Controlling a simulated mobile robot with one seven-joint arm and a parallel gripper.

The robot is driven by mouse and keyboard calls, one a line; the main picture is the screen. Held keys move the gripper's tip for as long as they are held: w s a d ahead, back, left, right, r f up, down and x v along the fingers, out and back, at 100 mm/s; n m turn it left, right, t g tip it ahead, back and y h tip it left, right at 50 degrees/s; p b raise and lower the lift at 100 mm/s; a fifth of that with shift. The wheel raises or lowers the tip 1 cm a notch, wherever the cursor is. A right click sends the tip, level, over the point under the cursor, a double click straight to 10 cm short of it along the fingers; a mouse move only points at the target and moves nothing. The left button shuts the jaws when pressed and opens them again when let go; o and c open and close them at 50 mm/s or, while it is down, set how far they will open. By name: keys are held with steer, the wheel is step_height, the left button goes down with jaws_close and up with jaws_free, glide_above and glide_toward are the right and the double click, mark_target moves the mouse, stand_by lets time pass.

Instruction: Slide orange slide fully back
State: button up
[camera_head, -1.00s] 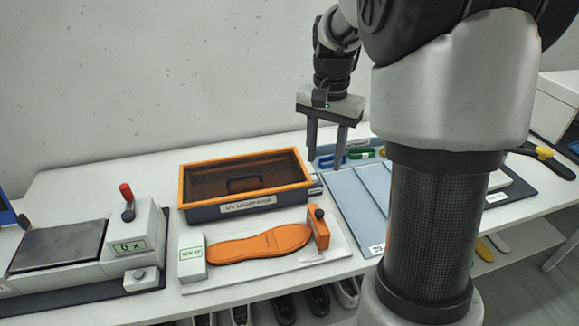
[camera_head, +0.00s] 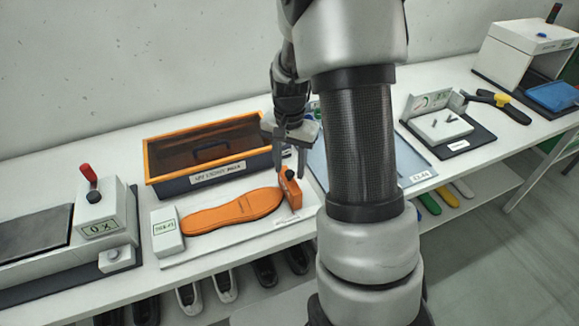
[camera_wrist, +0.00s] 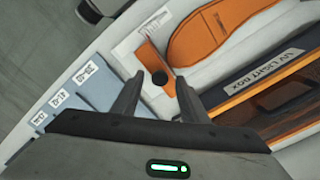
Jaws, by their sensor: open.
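The orange slide (camera_head: 289,190) is an upright block with a dark knob on top. It stands at the right end of a white sizing board (camera_head: 250,233), close to the toe of an orange insole (camera_head: 233,211). My gripper (camera_head: 291,173) is open, its fingers pointing down just above and behind the slide. In the wrist view the slide (camera_wrist: 157,66) and its black knob (camera_wrist: 159,78) show beyond the gap between the open fingertips (camera_wrist: 158,92). Nothing is between the fingers. I cannot tell whether a finger touches the slide.
A white end block (camera_head: 167,232) stands at the board's left end. The orange-rimmed UV light box (camera_head: 215,178) is close behind. Blue-grey panels (camera_head: 412,172) lie to the right. A press with a red-topped lever (camera_head: 88,178) stands at left.

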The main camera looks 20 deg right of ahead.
steer(key=shift+f, duration=0.3)
jaws_close()
steer(key=shift+d, duration=2.6)
jaws_free()
steer(key=shift+d, duration=0.1)
steer(key=shift+r, duration=0.1)
